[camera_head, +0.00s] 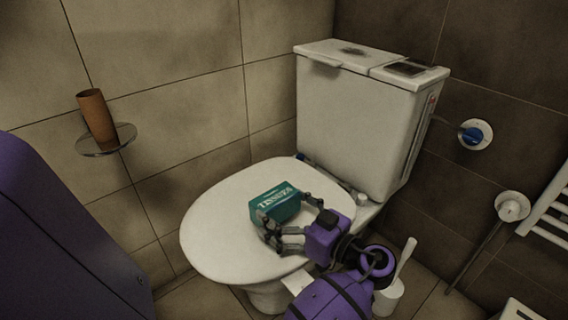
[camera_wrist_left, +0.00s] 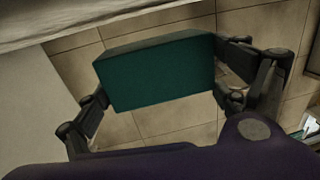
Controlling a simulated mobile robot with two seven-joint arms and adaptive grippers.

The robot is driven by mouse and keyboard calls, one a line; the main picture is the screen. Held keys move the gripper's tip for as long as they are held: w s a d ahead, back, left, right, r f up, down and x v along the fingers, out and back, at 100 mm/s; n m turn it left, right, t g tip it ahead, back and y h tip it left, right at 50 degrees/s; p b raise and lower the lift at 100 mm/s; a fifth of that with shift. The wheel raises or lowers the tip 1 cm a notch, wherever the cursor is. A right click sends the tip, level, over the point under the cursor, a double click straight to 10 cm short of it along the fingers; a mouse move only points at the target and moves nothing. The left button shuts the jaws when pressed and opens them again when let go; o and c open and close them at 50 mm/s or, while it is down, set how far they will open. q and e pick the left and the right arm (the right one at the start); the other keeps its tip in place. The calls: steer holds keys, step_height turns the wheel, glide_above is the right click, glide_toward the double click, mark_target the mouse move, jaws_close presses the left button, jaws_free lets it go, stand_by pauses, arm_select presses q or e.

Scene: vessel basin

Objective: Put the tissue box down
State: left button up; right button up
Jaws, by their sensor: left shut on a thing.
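The tissue box (camera_head: 275,203) is teal with white lettering and shows over the closed white toilet lid (camera_head: 215,222) in the head view. My left gripper (camera_head: 288,216) is shut on it, with dark fingers on both sides. In the left wrist view the box (camera_wrist_left: 155,75) is a plain teal block between the fingers of the left gripper (camera_wrist_left: 158,95). I cannot tell whether the box touches the lid or hangs just above it. My right gripper is not in view.
The toilet tank (camera_head: 350,115) rises behind the lid. A cardboard roll (camera_head: 97,117) stands on a small wall shelf (camera_head: 118,143) at left. A toilet brush holder (camera_head: 388,298) is at lower right, near a white radiator (camera_head: 548,205). The lid's left part is bare.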

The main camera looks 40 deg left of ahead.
mark_target(284, 219)
arm_select(q)
step_height(284, 219, down, 3)
steer(key=shift+f+b, duration=0.2)
steer(key=shift+b, duration=0.3)
steer(key=shift+r, duration=0.1)
steer(key=o, duration=0.9)
steer(key=shift+o, duration=0.2)
